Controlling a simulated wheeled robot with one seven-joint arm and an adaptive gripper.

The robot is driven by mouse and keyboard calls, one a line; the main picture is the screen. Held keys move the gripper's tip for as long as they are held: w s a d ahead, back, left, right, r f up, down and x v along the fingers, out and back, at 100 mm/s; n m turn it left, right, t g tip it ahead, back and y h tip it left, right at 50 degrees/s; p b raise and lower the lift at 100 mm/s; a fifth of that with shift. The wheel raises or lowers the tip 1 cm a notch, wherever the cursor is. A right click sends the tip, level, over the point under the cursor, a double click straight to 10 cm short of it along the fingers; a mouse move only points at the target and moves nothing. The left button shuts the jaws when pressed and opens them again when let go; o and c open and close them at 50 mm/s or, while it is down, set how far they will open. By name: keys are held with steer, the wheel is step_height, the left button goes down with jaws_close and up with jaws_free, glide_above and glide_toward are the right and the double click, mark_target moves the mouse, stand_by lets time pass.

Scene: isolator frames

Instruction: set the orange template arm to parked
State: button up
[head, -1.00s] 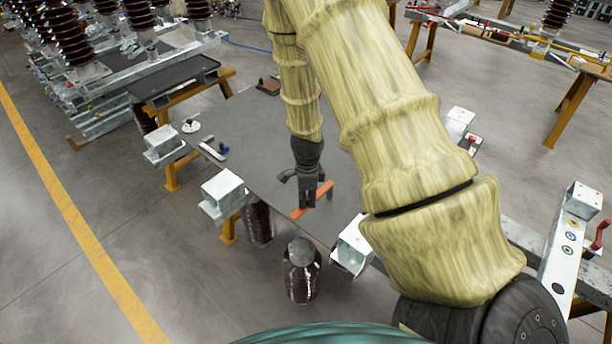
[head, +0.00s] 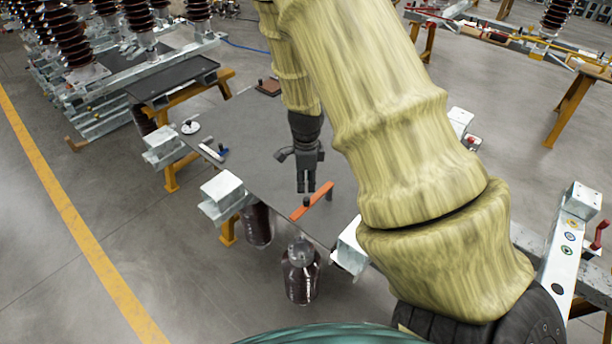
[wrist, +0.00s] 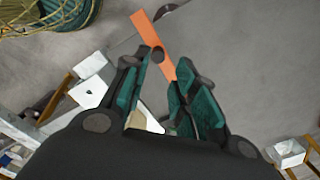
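The orange template arm (head: 318,196) is a flat bar lying slantwise on the dark grey table plate (head: 255,120), near its front edge. A dark knob (head: 306,201) stands up from the bar. In the wrist view the orange bar (wrist: 150,34) runs down between the fingers, and its knob (wrist: 158,54) shows just beyond the fingertips. My gripper (head: 306,188) points down just above and behind the bar in the head view. Its green-padded fingers (wrist: 160,70) are apart with nothing held between them.
White metal brackets (head: 222,190) stand at the table's edges. A dark brown insulator (head: 301,272) stands before the front edge.

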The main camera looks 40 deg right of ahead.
steer(key=shift+r, duration=1.95)
